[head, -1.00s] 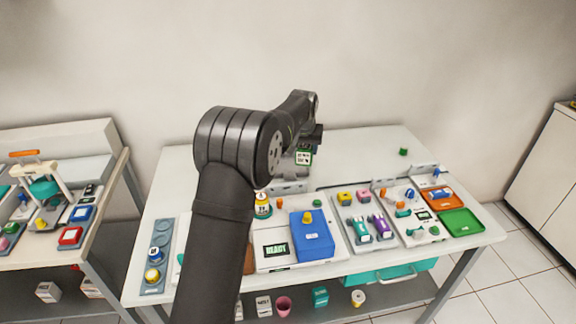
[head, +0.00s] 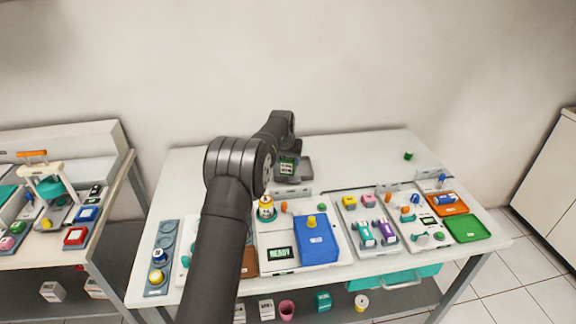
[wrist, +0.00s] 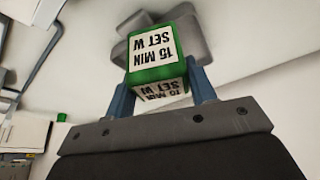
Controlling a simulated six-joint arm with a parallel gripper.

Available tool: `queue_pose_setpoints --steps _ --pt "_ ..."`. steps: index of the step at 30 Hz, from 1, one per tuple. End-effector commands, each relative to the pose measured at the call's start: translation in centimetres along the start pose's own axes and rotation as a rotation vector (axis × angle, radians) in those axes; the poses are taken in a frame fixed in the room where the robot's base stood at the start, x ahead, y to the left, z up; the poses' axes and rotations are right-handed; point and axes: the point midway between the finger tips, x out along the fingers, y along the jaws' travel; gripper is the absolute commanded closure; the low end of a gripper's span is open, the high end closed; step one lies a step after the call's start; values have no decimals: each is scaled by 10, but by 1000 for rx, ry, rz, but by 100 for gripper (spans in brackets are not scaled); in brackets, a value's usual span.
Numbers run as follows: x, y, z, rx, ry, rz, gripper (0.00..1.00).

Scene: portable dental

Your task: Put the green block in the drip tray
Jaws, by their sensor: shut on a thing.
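A green block with white printed labels (wrist: 160,62) is between the two blue fingers of my gripper (wrist: 162,95), which is shut on it. The tray also shows in the wrist view (wrist: 134,22), behind the block. I cannot tell how high the block is above the tray. A smaller plain green cube (head: 408,156) sits alone at the back right of the table.
A blue box (head: 316,240), several small coloured parts, an orange tray (head: 445,204) and a green tray (head: 468,228) line the table front. The back right of the table (head: 360,155) is mostly clear. Another bench with a press (head: 45,180) stands at the left.

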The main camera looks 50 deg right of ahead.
Motion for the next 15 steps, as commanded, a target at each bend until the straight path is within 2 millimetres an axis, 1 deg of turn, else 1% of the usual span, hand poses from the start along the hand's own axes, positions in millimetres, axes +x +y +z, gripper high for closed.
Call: queue_pose_setpoints --steps 1,3,5,15 --pt "8 0 4 0 -3 0 74" --pt "18 0 8 0 -2 0 74" --pt "23 0 10 0 -2 0 74" --pt "26 0 11 0 0 0 74"
